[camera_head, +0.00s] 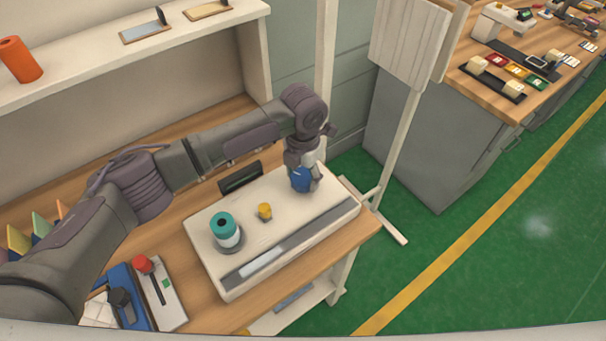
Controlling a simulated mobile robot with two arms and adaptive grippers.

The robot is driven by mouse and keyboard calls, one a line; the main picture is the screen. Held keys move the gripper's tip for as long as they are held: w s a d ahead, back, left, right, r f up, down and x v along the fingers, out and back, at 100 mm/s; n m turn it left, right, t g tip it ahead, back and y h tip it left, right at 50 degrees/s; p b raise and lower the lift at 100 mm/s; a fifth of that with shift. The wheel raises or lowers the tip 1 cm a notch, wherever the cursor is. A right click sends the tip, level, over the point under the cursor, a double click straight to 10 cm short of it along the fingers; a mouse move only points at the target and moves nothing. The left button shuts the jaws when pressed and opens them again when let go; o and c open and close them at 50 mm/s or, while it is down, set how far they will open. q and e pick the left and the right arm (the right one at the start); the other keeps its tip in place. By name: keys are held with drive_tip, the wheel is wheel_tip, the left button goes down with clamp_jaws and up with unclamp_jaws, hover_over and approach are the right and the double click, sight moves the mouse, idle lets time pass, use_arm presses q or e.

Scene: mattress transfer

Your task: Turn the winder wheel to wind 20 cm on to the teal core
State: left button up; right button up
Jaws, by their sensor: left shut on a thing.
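A white winder board (210,268) lies on the wooden bench. The teal core (223,224) stands upright at its left end, with a pale band around its lower part. A small yellow post (265,211) stands near the middle of the board. My left gripper (303,180) points down at the board's right end, shut on a blue part (301,181), which I take to be the winder wheel or its handle. The gripper hides most of that part, so its full shape cannot be told. My right gripper is not in view.
A grey strip with a pale scale (262,262) runs along the board's front. A dark block (240,177) lies behind the board. A red-knobbed tool (143,264) and blue tray (131,287) lie at left. A white stand (402,140) stands right of the bench.

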sight(303, 176)
use_arm(q)
drive_tip(key=shift+r, duration=0.1)
drive_tip(key=o, duration=1.2)
drive_tip(key=shift+c, duration=0.2)
drive_tip(key=shift+r, duration=0.15)
wheel_tip(303, 176, up, 12)
drive_tip(key=shift+f, duration=0.2)
